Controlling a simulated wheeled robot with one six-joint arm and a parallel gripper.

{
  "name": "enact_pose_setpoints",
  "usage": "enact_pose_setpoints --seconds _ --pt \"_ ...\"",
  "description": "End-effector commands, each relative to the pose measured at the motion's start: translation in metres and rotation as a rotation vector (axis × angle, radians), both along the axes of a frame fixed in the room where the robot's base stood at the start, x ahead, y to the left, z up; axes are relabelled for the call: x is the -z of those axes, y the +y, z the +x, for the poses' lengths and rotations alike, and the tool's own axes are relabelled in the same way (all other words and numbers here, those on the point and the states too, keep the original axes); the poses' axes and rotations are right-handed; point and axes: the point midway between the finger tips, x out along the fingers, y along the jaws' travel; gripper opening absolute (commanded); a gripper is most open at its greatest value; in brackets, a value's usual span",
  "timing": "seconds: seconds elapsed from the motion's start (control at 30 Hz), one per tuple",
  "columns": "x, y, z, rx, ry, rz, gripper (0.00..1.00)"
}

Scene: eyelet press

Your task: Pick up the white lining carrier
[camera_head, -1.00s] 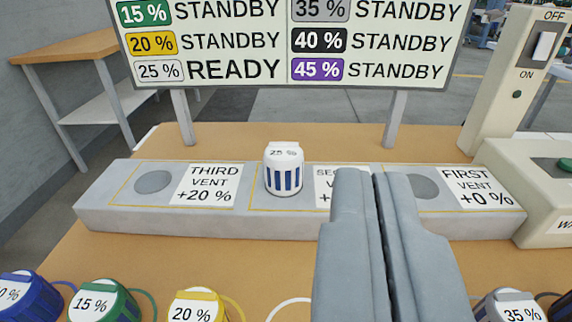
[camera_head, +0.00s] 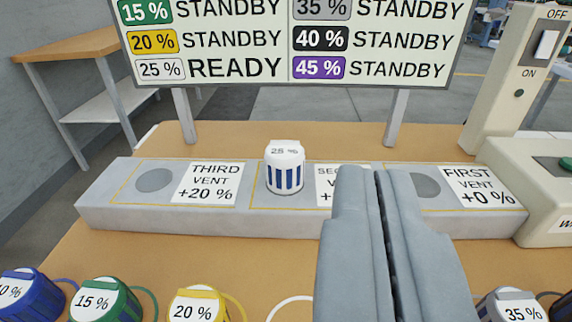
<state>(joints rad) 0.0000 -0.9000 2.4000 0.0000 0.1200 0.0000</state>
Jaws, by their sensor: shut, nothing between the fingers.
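The white lining carrier (camera_head: 285,167) is a white capped cup with blue slots, marked 25 %. It stands upright on the grey vent block (camera_head: 140,220), in the middle bay beside the partly hidden SECOND VENT label. My gripper (camera_head: 374,172) is shut and empty. It shows at the lower right of the carrier, apart from it in the picture, and covers part of the block and the SECOND VENT label.
Blue (camera_head: 28,297), green (camera_head: 103,300), yellow (camera_head: 197,305) and grey (camera_head: 512,306) carriers stand along the near edge. A status board (camera_head: 290,45) on two posts rises behind the block. A switch post (camera_head: 512,80) and a beige machine (camera_head: 535,185) stand at right.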

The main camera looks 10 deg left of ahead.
Motion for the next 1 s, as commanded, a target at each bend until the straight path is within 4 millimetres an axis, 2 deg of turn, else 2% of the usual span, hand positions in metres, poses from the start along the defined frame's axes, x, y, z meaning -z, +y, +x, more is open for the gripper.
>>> enact_pose_setpoints --seconds 0.37,0.57,0.7,0.77,1.0 --pt "0.000 0.000 0.000 0.000 0.000 0.000 0.00" --pt "-0.002 0.001 0.010 -0.003 0.040 0.011 0.39" --pt "-0.007 0.005 0.035 -0.008 0.148 0.041 0.67" --pt "-0.009 0.007 0.048 -0.009 0.208 0.058 0.77" --pt "-0.012 0.016 0.097 -0.001 0.452 0.121 0.77"
